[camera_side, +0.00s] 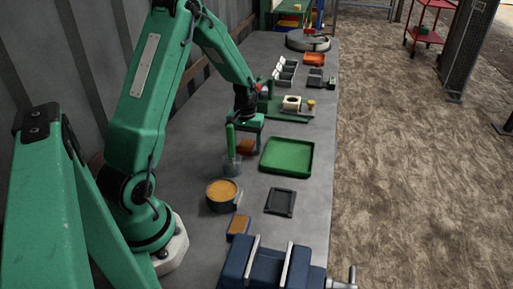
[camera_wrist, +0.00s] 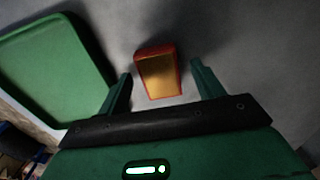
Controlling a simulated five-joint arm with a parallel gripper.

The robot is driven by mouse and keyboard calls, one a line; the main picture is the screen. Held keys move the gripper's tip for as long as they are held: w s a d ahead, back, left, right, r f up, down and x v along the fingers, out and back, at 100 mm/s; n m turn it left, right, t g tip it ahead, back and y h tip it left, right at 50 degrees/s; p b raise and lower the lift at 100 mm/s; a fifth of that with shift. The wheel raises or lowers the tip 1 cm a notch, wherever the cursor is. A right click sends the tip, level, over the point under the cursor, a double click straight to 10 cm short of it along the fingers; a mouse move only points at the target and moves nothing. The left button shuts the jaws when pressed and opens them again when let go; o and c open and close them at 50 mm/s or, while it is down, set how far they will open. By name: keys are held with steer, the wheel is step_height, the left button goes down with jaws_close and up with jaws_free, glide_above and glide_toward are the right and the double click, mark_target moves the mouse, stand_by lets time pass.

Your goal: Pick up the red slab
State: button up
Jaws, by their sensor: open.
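The red slab (camera_wrist: 158,73) shows in the wrist view as a small block with red sides and a golden-brown top, lying on the grey bench. In the side view the slab (camera_side: 247,147) is partly hidden by my gripper (camera_side: 244,140). In the wrist view my gripper (camera_wrist: 161,82) is open, with one green finger on each side of the slab's near end. Gaps show between the slab and both fingers. The slab's far part extends beyond the fingertips in that view. I cannot tell the fingertips' exact height above the bench.
A green tray (camera_side: 287,141) lies right of the slab; it also shows in the wrist view (camera_wrist: 50,65). A round pot (camera_side: 223,191), a blue-edged block (camera_side: 239,225), a black tray (camera_side: 280,202) and a blue vise (camera_side: 270,265) are nearer.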

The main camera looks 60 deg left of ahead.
mark_target(248, 146)
steer(key=c, duration=1.4)
steer(key=shift+o, duration=0.2)
steer(key=shift+r, duration=0.1)
steer(key=shift+r, duration=0.75)
steer(key=r, duration=0.1)
steer(key=d+r, duration=0.1)
steer(key=r, duration=0.1)
steer(key=d+r, duration=0.6)
steer(key=d, duration=0.4)
steer(key=shift+d+r, duration=0.2)
steer(key=shift+d, duration=0.15)
steer(key=shift+s, duration=0.1)
